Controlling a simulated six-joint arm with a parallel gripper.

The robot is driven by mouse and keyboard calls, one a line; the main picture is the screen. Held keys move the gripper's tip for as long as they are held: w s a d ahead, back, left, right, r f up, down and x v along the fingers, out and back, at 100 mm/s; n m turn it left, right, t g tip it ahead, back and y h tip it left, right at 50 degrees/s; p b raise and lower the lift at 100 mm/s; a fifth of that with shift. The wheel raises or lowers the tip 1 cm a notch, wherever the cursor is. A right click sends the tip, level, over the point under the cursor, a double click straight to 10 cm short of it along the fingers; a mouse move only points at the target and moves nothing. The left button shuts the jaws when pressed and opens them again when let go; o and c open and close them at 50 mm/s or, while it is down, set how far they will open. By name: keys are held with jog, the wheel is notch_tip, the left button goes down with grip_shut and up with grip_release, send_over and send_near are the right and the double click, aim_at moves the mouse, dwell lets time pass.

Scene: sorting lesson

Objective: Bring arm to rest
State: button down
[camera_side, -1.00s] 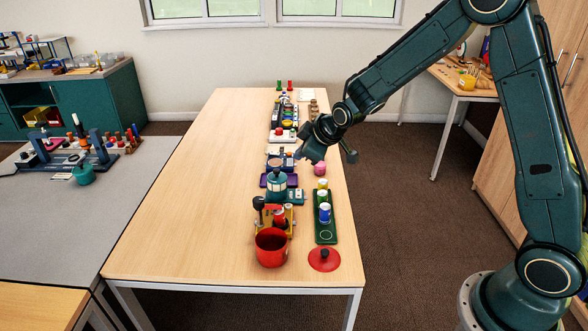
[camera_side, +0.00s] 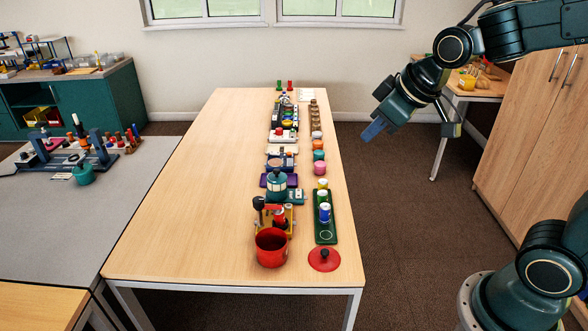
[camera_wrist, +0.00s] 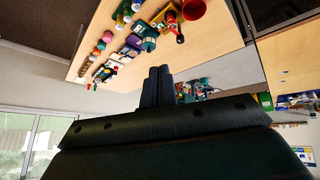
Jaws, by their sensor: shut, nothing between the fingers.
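My gripper (camera_side: 374,130) is shut and empty. In the side view it hangs in the air to the right of the wooden table (camera_side: 190,200), above the level of its top. In the wrist view the closed fingers (camera_wrist: 158,85) stand together at the middle, with the table's underside-up picture behind them. No object touches the fingers.
On the table are a red pot (camera_side: 271,248), a red lid (camera_side: 324,259), a green tray (camera_side: 325,232) with several cylinders, and a row of coloured items. The table's left half is clear. A wooden cabinet (camera_side: 535,140) stands at the right.

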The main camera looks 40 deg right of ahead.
jog(key=s+m+g, duration=0.1)
jog(key=s+m, duration=0.1)
jog(key=s, duration=1.3)
jog(key=shift+s+a+r, duration=0.2)
jog(key=shift+a+r, duration=0.1)
jog(key=shift+r, duration=0.1)
